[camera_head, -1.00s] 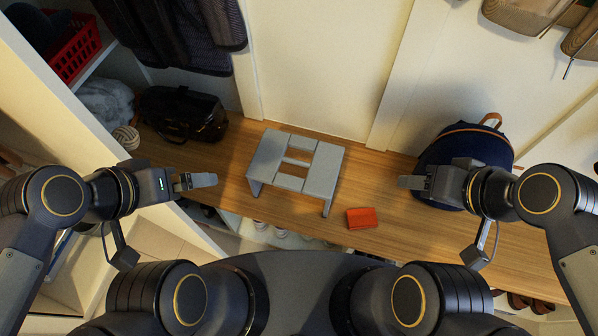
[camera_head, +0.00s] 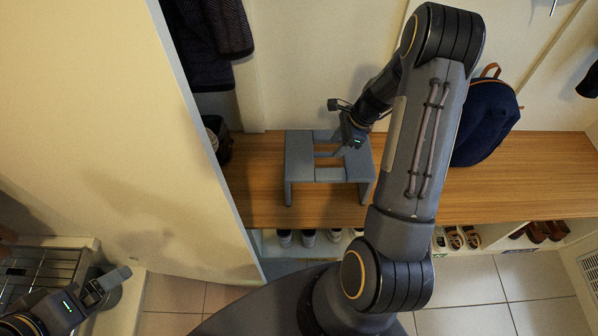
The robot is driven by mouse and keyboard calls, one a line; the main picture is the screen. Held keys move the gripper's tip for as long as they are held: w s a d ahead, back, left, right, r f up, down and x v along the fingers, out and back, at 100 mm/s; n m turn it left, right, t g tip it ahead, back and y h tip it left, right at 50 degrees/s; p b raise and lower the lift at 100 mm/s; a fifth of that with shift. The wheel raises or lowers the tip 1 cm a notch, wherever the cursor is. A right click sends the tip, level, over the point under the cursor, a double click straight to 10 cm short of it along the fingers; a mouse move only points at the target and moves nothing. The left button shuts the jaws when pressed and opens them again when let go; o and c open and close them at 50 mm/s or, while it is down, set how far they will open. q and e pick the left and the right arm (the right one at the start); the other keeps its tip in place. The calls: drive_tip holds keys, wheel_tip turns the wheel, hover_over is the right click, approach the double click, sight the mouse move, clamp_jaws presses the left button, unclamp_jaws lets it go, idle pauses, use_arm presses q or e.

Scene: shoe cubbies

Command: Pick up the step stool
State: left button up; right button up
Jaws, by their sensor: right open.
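The grey step stool (camera_head: 299,155) stands upright on the wooden bench, with slots in its top. My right gripper (camera_head: 341,153) is open at the stool's top, its fingers by the middle crosspiece near the slots. I cannot tell whether the fingers touch the stool. My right arm hides the area just right of the stool. My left gripper (camera_head: 118,277) is low at the far left, away from the stool, and its jaw state is unclear.
The wooden bench (camera_head: 252,190) has free room left of the stool. A navy backpack (camera_head: 485,120) stands on the bench at right. A tall white panel (camera_head: 110,110) rises at left. Shoes (camera_head: 308,238) sit in cubbies below. A wire rack (camera_head: 45,268) is at lower left.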

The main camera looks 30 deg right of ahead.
drive_tip(key=x, duration=0.8)
drive_tip(key=shift+w+d+f+b, duration=0.2)
drive_tip(key=shift+f+b, duration=0.1)
drive_tip(key=shift+f, duration=0.15)
clamp_jaws()
idle(0.9)
